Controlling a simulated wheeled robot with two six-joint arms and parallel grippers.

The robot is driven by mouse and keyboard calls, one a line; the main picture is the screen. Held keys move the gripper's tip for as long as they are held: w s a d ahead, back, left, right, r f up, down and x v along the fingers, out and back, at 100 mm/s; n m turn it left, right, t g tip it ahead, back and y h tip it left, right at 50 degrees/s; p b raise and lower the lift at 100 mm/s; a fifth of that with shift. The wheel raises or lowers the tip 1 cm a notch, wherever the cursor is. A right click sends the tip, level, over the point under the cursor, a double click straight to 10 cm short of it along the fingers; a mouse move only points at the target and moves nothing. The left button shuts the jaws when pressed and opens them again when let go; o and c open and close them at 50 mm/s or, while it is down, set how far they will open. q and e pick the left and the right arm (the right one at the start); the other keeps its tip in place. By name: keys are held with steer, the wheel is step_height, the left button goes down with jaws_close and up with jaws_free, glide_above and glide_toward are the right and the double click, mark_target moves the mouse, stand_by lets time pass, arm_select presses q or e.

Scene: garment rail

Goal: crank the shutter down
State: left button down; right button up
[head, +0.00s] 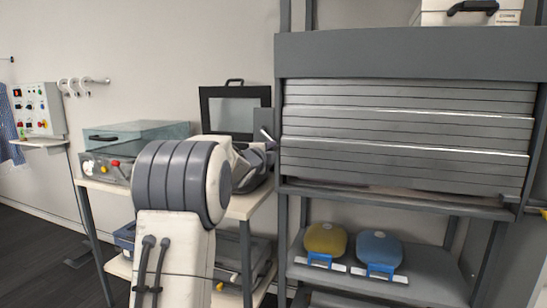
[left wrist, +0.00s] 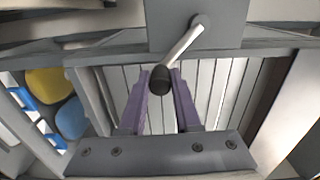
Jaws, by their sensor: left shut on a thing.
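The grey slatted shutter (head: 405,130) hangs in the rack's upper bay, its lower edge close to the shelf below. The crank (head: 266,134) sits on a grey box at the shutter's left side; its metal arm (left wrist: 184,42) and dark knob (left wrist: 160,80) show in the left wrist view. My left gripper (left wrist: 161,88) has its purple fingers on either side of the knob and is shut on it. In the head view, my left arm partly hides the gripper (head: 266,152). My right gripper is not in view.
A yellow item (head: 325,240) and a blue item (head: 380,249) sit on the shelf below the shutter. A control panel (head: 38,110) is on the wall at far left.

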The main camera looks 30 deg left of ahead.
arm_select(q)
steer(key=shift+a+f+m, duration=0.15)
steer(key=shift+f+m, duration=0.05)
steer(key=shift+m, duration=0.1)
steer(key=c, duration=0.6)
jaws_free()
steer(key=shift+s, duration=0.15)
steer(key=s+d+b, duration=0.1)
steer(key=s+d, duration=0.1)
steer(key=s, duration=0.8)
steer(key=shift+r, duration=0.15)
